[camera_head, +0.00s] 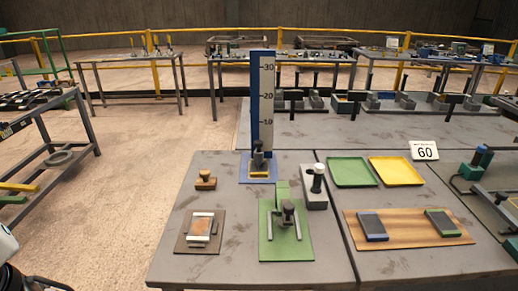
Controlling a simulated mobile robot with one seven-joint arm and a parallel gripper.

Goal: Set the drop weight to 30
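A tall blue post (253,90) with a white scale (266,104) stands upright on a blue base plate (244,172) at the back of the near grey table. The scale is marked 10, 20 and 30 from bottom to top. A dark block with a knob (258,156), possibly the drop weight, sits at the foot of the post, below the 10 mark. A yellow-edged piece (259,175) lies in front of it. White and black parts at the lower left edge look like my arm; my gripper's fingers do not show.
Near the post are a brown knobbed block (205,180), a green fixture (281,224), a grey block with a dark-topped post (315,199), green (352,172) and yellow (395,171) trays, and a sign reading 60 (424,151). Open floor (140,200) lies left.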

